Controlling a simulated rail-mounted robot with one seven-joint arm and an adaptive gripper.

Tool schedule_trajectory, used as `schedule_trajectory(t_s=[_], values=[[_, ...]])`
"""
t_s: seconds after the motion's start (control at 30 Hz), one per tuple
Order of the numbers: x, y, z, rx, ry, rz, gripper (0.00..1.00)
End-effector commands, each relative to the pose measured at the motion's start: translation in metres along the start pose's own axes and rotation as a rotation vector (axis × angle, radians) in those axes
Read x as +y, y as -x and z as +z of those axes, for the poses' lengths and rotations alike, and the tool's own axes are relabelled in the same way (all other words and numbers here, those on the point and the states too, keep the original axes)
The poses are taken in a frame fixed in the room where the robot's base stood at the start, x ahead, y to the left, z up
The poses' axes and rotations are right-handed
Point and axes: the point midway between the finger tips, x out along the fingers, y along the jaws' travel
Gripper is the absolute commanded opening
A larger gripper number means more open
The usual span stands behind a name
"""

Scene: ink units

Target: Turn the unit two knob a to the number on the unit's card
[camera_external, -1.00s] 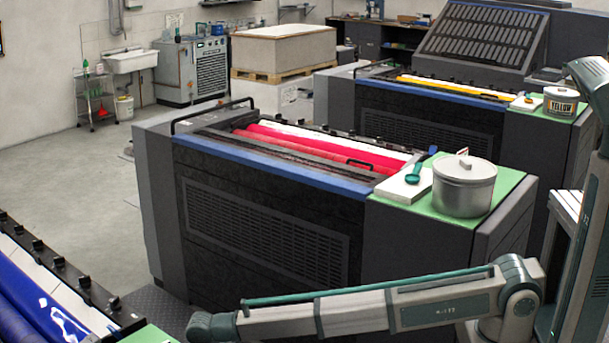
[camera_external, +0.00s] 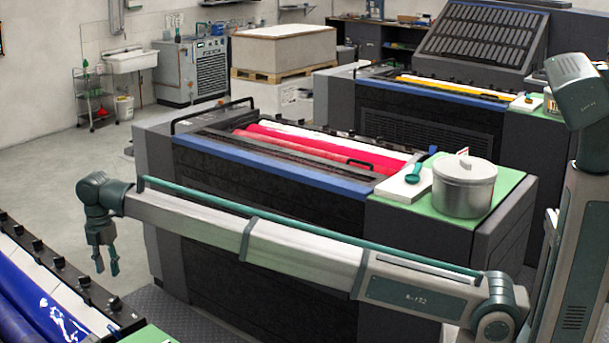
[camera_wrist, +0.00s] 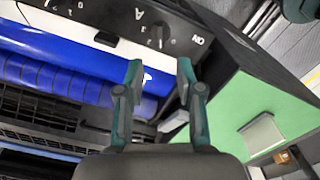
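My gripper (camera_external: 104,268) hangs fingers down over the near-left unit with blue rollers (camera_external: 25,300). In the wrist view my gripper (camera_wrist: 159,76) is open and empty, its two fingers apart. Beyond the fingertips is that unit's black control strip (camera_wrist: 118,20), with white marks upside down. A letter A and a small numbered dial (camera_wrist: 160,36) lie beside it, near the word ON. The dial's setting is too small to read. The fingers do not visibly touch the dial. I cannot tell which unit is unit two, and no card number is readable.
A green top (camera_wrist: 245,110) with a pale grey block on it lies right of the fingers. The unit with magenta rollers (camera_external: 330,150) stands behind my arm, with a metal pot (camera_external: 464,187) on its green end. A yellow-roller unit (camera_external: 450,88) stands farther back.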

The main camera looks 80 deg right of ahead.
Motion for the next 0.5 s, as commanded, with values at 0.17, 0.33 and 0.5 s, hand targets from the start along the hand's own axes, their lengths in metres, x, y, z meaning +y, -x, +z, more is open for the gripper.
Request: schedule_trajectory(t_s=[0.17,0.33,0.5], values=[[-0.002,-0.027,0.0,0.0,-0.001,-0.003,0.36],[-0.002,-0.056,0.0,0.0,-0.002,-0.003,0.36],[-0.001,-0.079,0.0,0.0,-0.002,-0.002,0.36]])
